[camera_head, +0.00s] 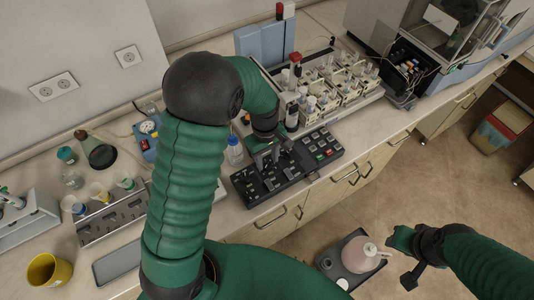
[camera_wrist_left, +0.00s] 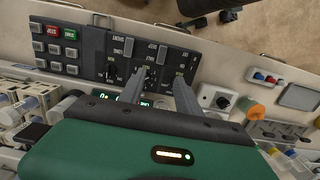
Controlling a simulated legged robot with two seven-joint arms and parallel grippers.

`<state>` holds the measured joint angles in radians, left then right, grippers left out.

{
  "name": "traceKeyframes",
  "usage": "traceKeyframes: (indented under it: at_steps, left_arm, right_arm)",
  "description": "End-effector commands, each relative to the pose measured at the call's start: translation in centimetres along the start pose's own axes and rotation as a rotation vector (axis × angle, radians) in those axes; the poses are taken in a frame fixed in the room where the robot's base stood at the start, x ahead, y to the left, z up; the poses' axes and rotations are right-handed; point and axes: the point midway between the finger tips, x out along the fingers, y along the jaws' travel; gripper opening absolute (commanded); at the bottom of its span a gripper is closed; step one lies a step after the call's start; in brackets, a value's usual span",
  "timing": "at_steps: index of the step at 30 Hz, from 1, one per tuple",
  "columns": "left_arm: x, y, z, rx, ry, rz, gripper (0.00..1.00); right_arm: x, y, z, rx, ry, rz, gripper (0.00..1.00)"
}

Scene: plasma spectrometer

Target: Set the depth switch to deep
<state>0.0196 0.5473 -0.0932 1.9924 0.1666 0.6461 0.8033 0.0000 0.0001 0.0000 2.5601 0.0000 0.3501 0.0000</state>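A black control panel (camera_head: 286,168) lies on the bench in the head view, with several switches on its left part and red, green and grey buttons on its right part. My left gripper (camera_head: 270,158) points down over the switch part of the panel. In the left wrist view, its two fingers (camera_wrist_left: 158,82) are apart, with switches near the tips. I see nothing held. My right gripper (camera_head: 411,277) hangs at lower right, away from the panel.
A yellow cup (camera_head: 48,271) and a tube rack (camera_head: 112,214) are further left. A pink flask (camera_head: 363,254) is near my right gripper.

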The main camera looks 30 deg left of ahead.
Motion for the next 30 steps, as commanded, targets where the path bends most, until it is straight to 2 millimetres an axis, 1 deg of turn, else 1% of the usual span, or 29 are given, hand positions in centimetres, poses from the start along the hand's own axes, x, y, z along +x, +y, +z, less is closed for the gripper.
traceKeyframes:
  at_steps: [1, 3, 7, 10, 21, 23, 25, 26, 27, 29, 30]
  left_arm:
    - [-1.1, 0.1, -0.1, 0.002, 0.004, 0.005, 0.40]
    - [-2.4, 0.1, -0.1, 0.001, 0.003, 0.003, 0.40]
    - [-3.9, 0.1, -0.1, -0.001, 0.000, 0.000, 0.40]
    - [-4.2, 0.1, 0.0, -0.001, 0.000, -0.001, 0.40]
    - [-4.2, 0.1, 0.0, 0.001, 0.000, -0.001, 0.40]
    - [-3.6, -0.2, 0.2, 0.032, 0.006, 0.004, 0.40]
    - [-2.0, -1.1, 1.1, 0.152, 0.030, 0.024, 0.40]
    - [-1.1, -1.6, 1.6, 0.232, 0.048, 0.036, 0.40]
    - [0.2, -2.5, 2.5, 0.359, 0.078, 0.052, 0.40]
    - [2.0, -3.8, 3.8, 0.560, 0.131, 0.073, 0.40]
    - [3.0, -4.7, 4.7, 0.687, 0.166, 0.082, 0.40]
  right_arm:
    - [0.4, 0.0, 0.1, 0.000, 0.000, 0.000, 0.36]
    - [0.6, 0.0, 0.1, 0.000, 0.000, 0.000, 0.36]
    - [0.7, 0.0, 0.2, 0.000, 0.000, 0.000, 0.36]
    - [0.7, 0.0, 0.1, 0.000, 0.000, 0.000, 0.36]
    - [0.7, 0.0, 0.1, 0.000, 0.000, 0.000, 0.36]
    - [1.3, 0.0, 0.3, 0.000, 0.000, 0.000, 0.36]
    - [3.3, 0.0, 0.8, 0.000, 0.001, 0.000, 0.36]
    - [4.4, 0.0, 1.0, 0.000, 0.001, 0.000, 0.36]
    - [5.9, 0.0, 1.4, 0.000, 0.000, 0.000, 0.36]
    - [7.9, 0.0, 1.9, 0.000, -0.001, 0.000, 0.36]
    - [9.0, 0.0, 2.1, 0.000, -0.001, 0.000, 0.36]
